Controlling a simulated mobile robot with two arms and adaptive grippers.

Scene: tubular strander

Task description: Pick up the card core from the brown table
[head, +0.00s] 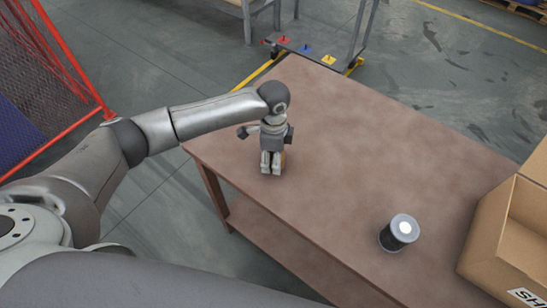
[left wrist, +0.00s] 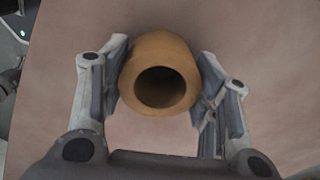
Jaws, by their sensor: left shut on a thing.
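The card core (left wrist: 160,52) is a tan-brown hollow tube, seen in the left wrist view with its open end facing the camera. My left gripper (head: 271,168) is over the left part of the brown table (head: 335,150) in the head view. Its fingers also show in the left wrist view (left wrist: 160,90), one on each side of the core, shut on it. In the head view the core is mostly hidden behind the fingers. I cannot tell whether it touches the table or is slightly above it. My right gripper is not in view.
A dark cylinder with a pale grey top (head: 399,232) stands on the table near its front right. An open cardboard box (head: 490,250) is at the right edge. A red mesh fence (head: 60,60) stands at left. The table's middle is clear.

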